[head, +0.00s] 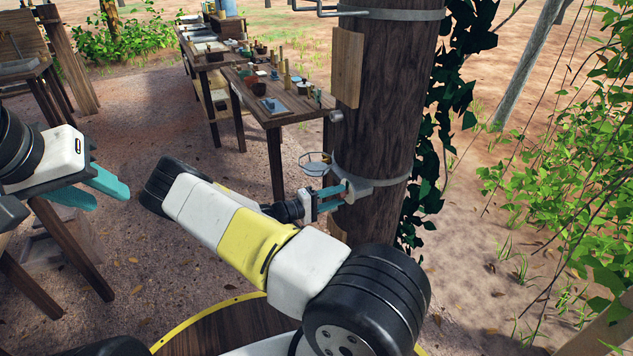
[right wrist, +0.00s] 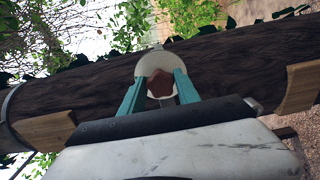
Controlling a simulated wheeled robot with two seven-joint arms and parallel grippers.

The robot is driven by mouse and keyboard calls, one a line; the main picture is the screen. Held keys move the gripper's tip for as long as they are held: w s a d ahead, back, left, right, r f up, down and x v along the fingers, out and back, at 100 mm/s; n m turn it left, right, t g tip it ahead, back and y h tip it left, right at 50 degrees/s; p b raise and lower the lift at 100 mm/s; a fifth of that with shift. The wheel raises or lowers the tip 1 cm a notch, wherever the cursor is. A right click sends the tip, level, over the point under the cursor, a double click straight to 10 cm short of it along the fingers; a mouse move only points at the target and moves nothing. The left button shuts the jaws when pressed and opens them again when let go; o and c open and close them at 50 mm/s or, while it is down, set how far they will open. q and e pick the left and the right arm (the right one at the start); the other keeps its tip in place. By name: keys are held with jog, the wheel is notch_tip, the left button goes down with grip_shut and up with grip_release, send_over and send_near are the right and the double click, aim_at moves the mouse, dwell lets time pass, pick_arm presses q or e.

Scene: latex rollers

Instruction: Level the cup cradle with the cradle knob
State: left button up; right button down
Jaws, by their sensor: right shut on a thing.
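The cup cradle (head: 316,165) is a thin wire ring on the left side of the dark tree trunk, beside a pale bracket (head: 368,185) strapped to it. I cannot tell exactly how far the ring is tilted. My right gripper (head: 340,194) is at the bracket, below and right of the ring. In the right wrist view its teal fingers (right wrist: 160,90) are shut on the cradle knob (right wrist: 160,84), a reddish-brown piece in front of a pale round mount (right wrist: 153,62). The fingers hide the knob's sides. My left gripper (head: 110,198) is open and empty at the far left.
The trunk (head: 385,110) stands upright, with a wooden plate (head: 348,67) and a small grey peg (head: 336,117) above the cradle. A wooden table (head: 262,112) with small vessels and tools stands behind. Leafy vines (head: 455,85) hang on the trunk's right side.

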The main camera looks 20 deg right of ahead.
jog(key=c, duration=0.9)
grip_release()
jog(key=shift+a, duration=0.1)
jog(key=a, duration=0.7)
jog(key=shift+s+a, duration=0.3)
jog(key=shift+a, duration=0.05)
